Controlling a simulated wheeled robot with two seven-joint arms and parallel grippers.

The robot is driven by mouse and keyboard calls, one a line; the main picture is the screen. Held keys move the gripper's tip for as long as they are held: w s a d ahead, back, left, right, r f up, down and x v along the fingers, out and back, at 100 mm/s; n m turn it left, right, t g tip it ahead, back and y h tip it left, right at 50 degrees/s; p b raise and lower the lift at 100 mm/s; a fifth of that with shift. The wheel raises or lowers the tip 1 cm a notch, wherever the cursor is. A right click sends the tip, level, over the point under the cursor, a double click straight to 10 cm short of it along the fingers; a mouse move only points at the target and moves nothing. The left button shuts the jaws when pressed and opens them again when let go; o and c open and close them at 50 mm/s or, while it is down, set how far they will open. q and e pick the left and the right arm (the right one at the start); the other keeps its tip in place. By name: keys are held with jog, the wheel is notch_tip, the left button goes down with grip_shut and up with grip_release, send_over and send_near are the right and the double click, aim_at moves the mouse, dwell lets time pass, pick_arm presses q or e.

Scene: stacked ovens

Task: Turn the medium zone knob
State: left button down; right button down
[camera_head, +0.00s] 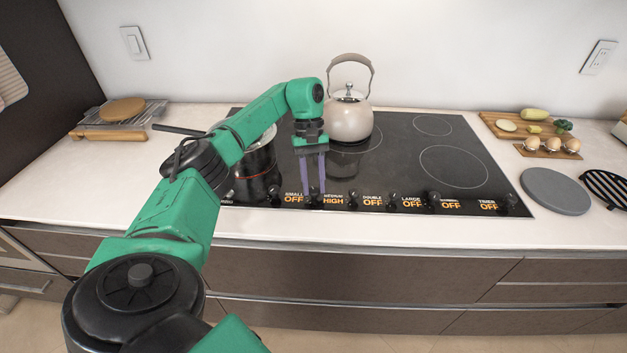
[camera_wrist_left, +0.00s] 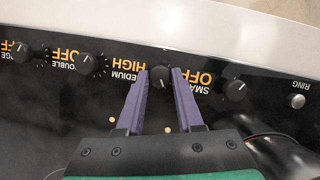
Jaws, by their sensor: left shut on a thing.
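The medium zone knob (camera_wrist_left: 160,76) is a small black dial on the front control strip of the cooktop, labelled MEDIUM in the left wrist view. The orange display (camera_head: 333,201) beside it reads HIGH. My left gripper (camera_head: 314,191) points down at the strip, with its purple fingers on both sides of this knob. In the left wrist view the fingertips (camera_wrist_left: 161,75) close on the knob, which sits between them. In the head view the fingers largely hide the knob. My right gripper is not in view.
The neighbouring small zone knob (camera_wrist_left: 234,89) is close beside the fingers; its display reads OFF. A kettle (camera_head: 349,118) and a dark pot (camera_head: 258,165) stand on the black cooktop (camera_head: 400,150). A grey round plate (camera_head: 555,190) lies on the counter at right.

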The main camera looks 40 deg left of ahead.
aim_at(315, 189)
pick_arm(q)
jog(key=shift+r, duration=0.1)
jog(key=c, duration=0.6)
grip_release()
jog(key=shift+o, duration=0.2)
jog(key=v, duration=0.3)
jog(key=shift+w+r, duration=0.1)
jog(key=shift+w, duration=0.05)
jog(key=p+v, duration=0.8)
jog(key=v, duration=0.3)
jog(key=shift+a+r, duration=0.1)
